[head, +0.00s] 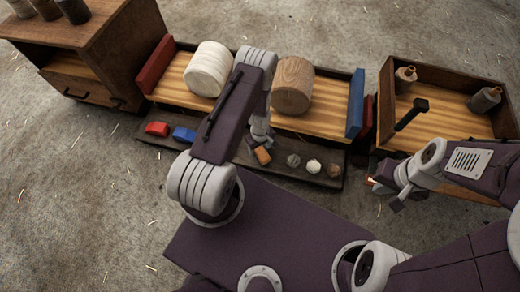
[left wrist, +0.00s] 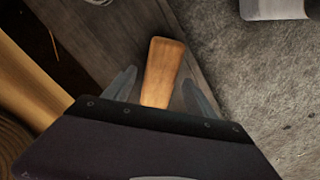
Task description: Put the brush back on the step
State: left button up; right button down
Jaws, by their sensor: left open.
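The brush shows as a wooden orange-brown piece (head: 263,156) at the dark step (head: 325,178) in front of the wide bench; in the left wrist view its wooden handle (left wrist: 163,66) stands out clearly. My left gripper (head: 261,138) is open, its two fingers (left wrist: 160,84) on either side of the handle with gaps showing. The rest of the brush is hidden behind my gripper. I cannot tell whether it rests on the step or is just above it. My right gripper (head: 383,188) hangs by the right-hand box's front corner, its jaws unclear.
The step also holds a red block (head: 157,129), a blue block (head: 184,134) and several small round pieces (head: 313,166). Two large spools (head: 208,69) (head: 293,86) lie on the bench. A box (head: 440,73) with bottles stands right, a cabinet (head: 85,62) left.

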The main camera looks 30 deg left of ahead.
pick_arm(q)
notch_tip(320, 180, up, 9)
jog(key=p, duration=0.5)
notch_tip(320, 180, up, 17)
jog(key=m, duration=0.5)
send_over(260, 151)
jog(key=d, duration=0.3)
jog(key=s+d+r+m+t, duration=0.1)
jog(key=s+r+m, duration=0.5)
jog(key=r, duration=0.6)
jog(key=shift+s+d, duration=0.55)
jog(key=shift+s, duration=0.7)
pick_arm(e)
notch_tip(260, 151, up, 6)
jog(key=shift+r, duration=0.15)
pick_arm(q)
jog(key=shift+r, duration=0.1)
notch_tip(260, 151, up, 43)
jog(key=p, duration=4.2)
jog(key=shift+p, duration=0.35)
pick_arm(e)
notch_tip(260, 151, up, 43)
jog(key=shift+s, duration=0.1)
